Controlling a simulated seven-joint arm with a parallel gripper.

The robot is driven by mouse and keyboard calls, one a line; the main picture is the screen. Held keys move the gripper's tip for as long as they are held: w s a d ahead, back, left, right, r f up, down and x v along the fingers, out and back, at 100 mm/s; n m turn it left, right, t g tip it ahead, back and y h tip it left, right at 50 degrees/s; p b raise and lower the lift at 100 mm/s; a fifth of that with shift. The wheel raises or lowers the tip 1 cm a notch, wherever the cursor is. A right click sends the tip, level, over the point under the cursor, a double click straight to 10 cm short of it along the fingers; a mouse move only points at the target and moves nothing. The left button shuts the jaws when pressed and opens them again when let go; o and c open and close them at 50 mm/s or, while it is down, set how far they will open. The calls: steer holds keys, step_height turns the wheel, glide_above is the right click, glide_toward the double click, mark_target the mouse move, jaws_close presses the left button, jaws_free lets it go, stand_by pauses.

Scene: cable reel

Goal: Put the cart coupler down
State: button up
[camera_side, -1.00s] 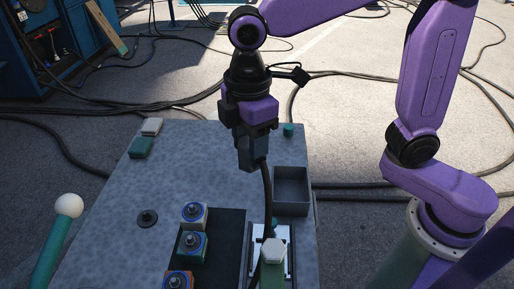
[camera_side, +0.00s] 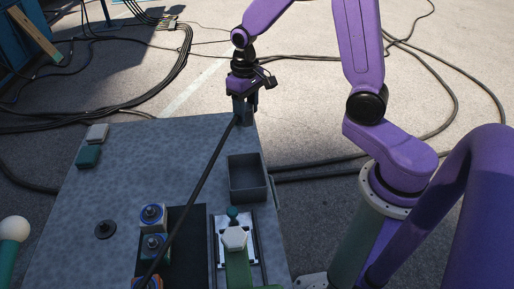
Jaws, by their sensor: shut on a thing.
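My gripper (camera_side: 243,117) is shut at the far right corner of the grey table, low over or at its surface. A black cable (camera_side: 195,190) runs taut from its fingers down to the lower left edge of the picture. The cart coupler cannot be made out on its own; the fingers hide what they hold at the cable's end. I cannot tell whether the held part touches the table.
A grey open tray (camera_side: 248,190) stands near the table's right edge. In front of it is a fixture with a white hexagonal knob (camera_side: 234,238). Blue-topped connectors (camera_side: 152,215) stand on the left by a black mat (camera_side: 188,245).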

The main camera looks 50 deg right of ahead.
steer(key=s+d+f, duration=0.1)
steer(key=s+f, duration=0.2)
steer(key=f, duration=0.1)
steer(key=s+a+r+n, duration=0.3)
steer(key=s+a+n, duration=0.35)
steer(key=a, duration=0.65)
steer(key=s+a+r+n, duration=0.3)
steer(key=s+a, duration=0.6)
steer(key=a, duration=0.4)
glide_toward(185, 257)
steer(key=shift+s+d+f+m, duration=0.25)
steer(key=shift+s+d+f, duration=0.05)
steer(key=shift+d+f, duration=0.1)
steer(key=shift+w+a+f, duration=0.35)
steer(key=shift+f, duration=1.65)
